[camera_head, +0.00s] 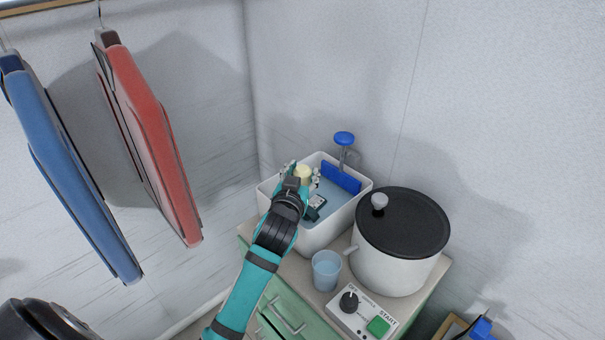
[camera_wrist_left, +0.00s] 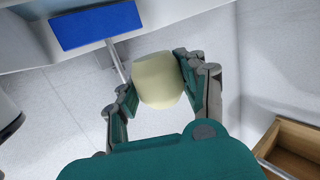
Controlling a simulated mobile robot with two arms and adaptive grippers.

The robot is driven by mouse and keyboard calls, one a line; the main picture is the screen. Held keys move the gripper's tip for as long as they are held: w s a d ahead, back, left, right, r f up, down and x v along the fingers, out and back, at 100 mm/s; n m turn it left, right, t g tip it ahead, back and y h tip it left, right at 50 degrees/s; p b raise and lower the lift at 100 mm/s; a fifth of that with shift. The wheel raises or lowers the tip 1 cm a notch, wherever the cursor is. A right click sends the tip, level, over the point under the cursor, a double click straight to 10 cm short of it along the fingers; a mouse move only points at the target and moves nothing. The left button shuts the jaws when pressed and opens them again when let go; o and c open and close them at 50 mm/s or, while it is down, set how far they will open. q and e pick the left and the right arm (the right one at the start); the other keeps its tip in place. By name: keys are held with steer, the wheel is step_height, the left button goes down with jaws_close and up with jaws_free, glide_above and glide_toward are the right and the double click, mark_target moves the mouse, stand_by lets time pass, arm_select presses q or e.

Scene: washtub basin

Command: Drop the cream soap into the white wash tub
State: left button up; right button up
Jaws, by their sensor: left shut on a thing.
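The cream soap (camera_head: 303,174) is a small pale rounded block, held between the fingers of my left gripper (camera_head: 301,178). The wrist view shows the soap (camera_wrist_left: 158,80) with one finger on each side of it. The white wash tub (camera_head: 318,237) stands on the cabinet, holding what looks like blue water. In the head view, the soap and the gripper appear over the tub's back left part. The height of the soap above the water is hard to judge. My left arm hides part of the tub's front left. My right gripper is out of view.
A blue panel (camera_head: 341,177) is at the tub's right inner side, with a blue-topped tap (camera_head: 344,139) behind. A lidded white pot (camera_head: 390,262), a cup (camera_head: 326,270) and a control box (camera_head: 362,312) crowd the front right. Red (camera_head: 152,142) and blue (camera_head: 70,170) garments hang left.

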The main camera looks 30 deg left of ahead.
arm_select(q)
steer(key=o, duration=0.8)
steer(key=shift+c, duration=0.2)
steer(key=o, duration=0.5)
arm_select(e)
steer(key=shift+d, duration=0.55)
arm_select(q)
steer(key=v, duration=1.2)
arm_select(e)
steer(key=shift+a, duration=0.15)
arm_select(q)
steer(key=shift+f, duration=0.1)
